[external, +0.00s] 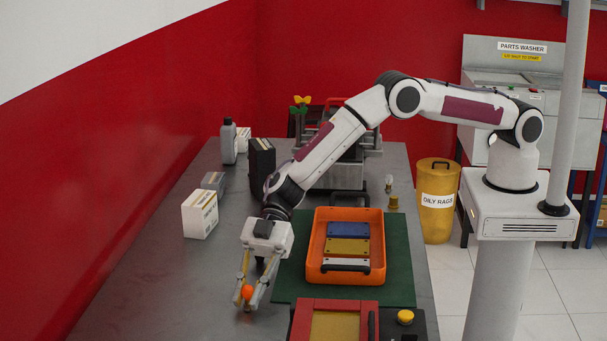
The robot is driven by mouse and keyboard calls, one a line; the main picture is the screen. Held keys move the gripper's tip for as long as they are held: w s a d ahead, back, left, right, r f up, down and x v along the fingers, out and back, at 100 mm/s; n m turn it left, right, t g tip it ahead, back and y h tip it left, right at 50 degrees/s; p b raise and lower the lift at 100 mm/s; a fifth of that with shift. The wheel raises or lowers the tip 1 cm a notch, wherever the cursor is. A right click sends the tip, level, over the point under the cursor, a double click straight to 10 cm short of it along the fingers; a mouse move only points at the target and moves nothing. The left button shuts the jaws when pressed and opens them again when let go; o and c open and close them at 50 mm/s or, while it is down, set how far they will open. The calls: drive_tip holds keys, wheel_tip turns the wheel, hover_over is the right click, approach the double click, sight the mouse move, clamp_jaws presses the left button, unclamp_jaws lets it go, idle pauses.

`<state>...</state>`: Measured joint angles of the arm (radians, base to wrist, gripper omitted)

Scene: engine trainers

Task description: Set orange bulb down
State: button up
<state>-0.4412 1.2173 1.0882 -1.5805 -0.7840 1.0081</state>
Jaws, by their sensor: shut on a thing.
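The orange bulb (247,292) is a small round orange thing at the lower middle left of the external view. My gripper (250,294) points down and is shut on the bulb, with a finger on each side of it. A small brownish part shows just under the orange. The bulb is low over the grey table (150,290), left of the green mat (401,262). I cannot tell whether its lower end touches the table.
An orange tray (313,262) with blue and yellow blocks lies on the mat. A red-framed box (300,322) stands in front, near a yellow button (405,317). A white box (200,214) and a black case (262,165) stand behind left. The table's front left is clear.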

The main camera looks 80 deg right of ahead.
drive_tip(key=shift+f, duration=0.15)
drive_tip(key=o, duration=0.8)
drive_tip(key=shift+o, duration=0.2)
drive_tip(key=shift+r, duration=0.2)
drive_tip(key=shift+d+r, duration=0.1)
drive_tip(key=shift+d, duration=0.05)
drive_tip(key=shift+v, duration=5.85)
